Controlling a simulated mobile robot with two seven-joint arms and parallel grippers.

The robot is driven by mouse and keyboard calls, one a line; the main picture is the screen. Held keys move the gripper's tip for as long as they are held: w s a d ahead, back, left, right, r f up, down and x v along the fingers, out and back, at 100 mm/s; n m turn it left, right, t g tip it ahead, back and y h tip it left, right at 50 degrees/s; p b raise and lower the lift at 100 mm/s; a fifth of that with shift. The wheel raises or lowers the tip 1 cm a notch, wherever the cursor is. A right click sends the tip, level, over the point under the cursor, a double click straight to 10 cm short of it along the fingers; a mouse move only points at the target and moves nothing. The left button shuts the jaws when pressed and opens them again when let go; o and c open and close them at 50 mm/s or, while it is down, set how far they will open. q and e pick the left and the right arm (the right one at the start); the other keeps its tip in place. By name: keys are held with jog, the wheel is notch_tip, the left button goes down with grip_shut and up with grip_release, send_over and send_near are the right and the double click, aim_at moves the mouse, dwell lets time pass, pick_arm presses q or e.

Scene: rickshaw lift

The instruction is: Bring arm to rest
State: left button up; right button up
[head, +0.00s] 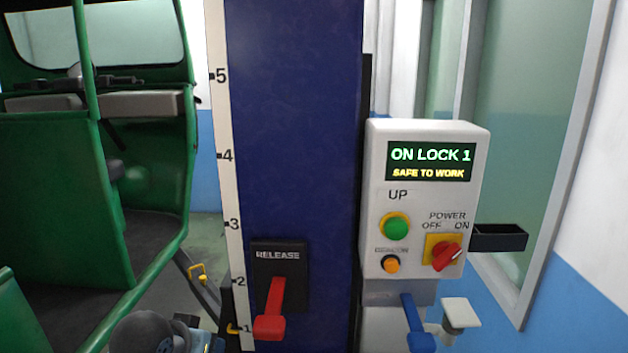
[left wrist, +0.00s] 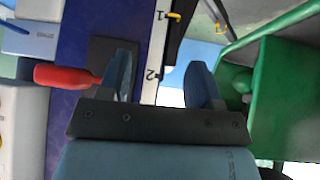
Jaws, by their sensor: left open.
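My left gripper shows in the left wrist view (left wrist: 160,80), with its two blue-grey fingers spread apart and nothing between them. The red release lever (left wrist: 65,76) is outside the jaws, left of the left finger; I cannot tell whether they touch. In the head view, the lever (head: 271,310) points down from its black RELEASE plate (head: 277,256) on the blue lift column (head: 292,130). A dark rounded part of my left arm shows at the bottom left of the head view, but its fingers cannot be made out there. My right gripper is in neither view.
A grey control box (head: 384,232) reads "ON LOCK 1, SAFE TO WORK". Its red power knob (head: 446,256) is beside the ON label. A blue lever (head: 418,325) is below it.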

pick_arm(q)
jog(key=s+a+f+g, duration=0.1)
jog(key=s+a+f, duration=0.1)
jog(key=s+f, duration=0.5)
jog(key=s+a+f+g+y, duration=0.1)
jog(key=s+a+f+g, duration=0.15)
jog(key=s, duration=0.85)
jog(key=s+a+f+g, duration=0.1)
jog(key=s+a+f, duration=0.1)
jog(key=s+f, duration=0.55)
jog(key=w+d+f+m+t+h+p, duration=0.1)
jog(key=w+d+f+t+h+p, duration=0.1)
jog(key=w+d+f+t, duration=0.2)
notch_tip(320, 180, down, 6)
jog(key=d+t, duration=0.2)
jog(key=t, duration=0.2)
jog(key=shift+w+d+r+h+p, duration=0.2)
jog(key=shift+w+d+h+p, duration=0.1)
jog(key=shift+w, duration=0.1)
